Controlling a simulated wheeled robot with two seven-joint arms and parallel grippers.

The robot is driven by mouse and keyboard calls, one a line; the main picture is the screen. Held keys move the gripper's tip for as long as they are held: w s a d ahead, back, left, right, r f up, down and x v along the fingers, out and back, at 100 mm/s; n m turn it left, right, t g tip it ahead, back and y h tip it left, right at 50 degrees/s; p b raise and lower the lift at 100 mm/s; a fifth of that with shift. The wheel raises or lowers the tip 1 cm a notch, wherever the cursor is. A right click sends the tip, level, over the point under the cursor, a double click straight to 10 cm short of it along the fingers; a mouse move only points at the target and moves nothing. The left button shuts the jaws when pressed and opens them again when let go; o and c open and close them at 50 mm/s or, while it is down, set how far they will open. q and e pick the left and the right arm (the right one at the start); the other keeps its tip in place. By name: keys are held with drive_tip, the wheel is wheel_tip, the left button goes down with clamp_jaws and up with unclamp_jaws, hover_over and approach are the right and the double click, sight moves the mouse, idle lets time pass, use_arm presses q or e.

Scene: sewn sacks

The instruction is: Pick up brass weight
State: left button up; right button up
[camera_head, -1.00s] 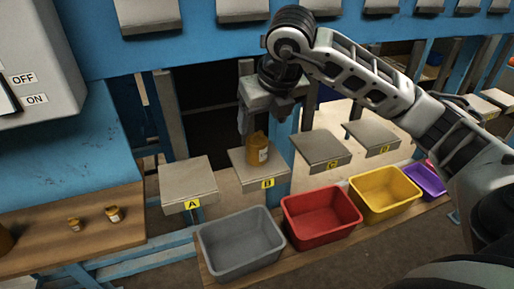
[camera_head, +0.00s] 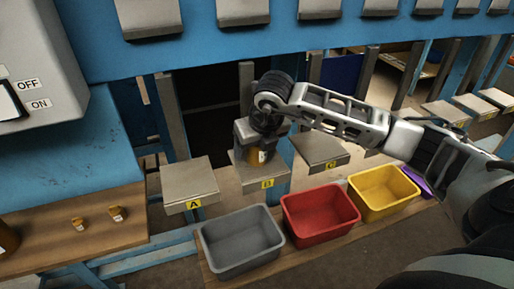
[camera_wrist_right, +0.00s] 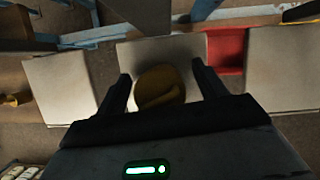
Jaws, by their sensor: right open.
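The large brass weight (camera_head: 257,156) stands on the grey platform B (camera_head: 262,185). My right gripper (camera_head: 256,152) has come down over it from above and hides most of it in the head view. In the right wrist view the brass weight (camera_wrist_right: 159,88) lies between the two spread fingers of the gripper (camera_wrist_right: 162,92), with a gap on each side. The gripper is open. Two small brass weights (camera_head: 80,224) (camera_head: 117,213) and part of a larger one (camera_head: 7,238) stand on the wooden bench at the left. My left gripper is not in view.
Platform A (camera_head: 188,182) and platform C (camera_head: 319,150) are empty on either side. Grey (camera_head: 241,267), red (camera_head: 321,241) and yellow (camera_head: 386,216) bins stand in front, and a purple bin (camera_head: 418,182) is partly hidden. A control box (camera_head: 50,60) hangs at the upper left.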

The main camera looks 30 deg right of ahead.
drive_tip(key=c, duration=1.5)
drive_tip(key=shift+w+r, duration=0.1)
drive_tip(key=shift+r, duration=0.05)
clamp_jaws()
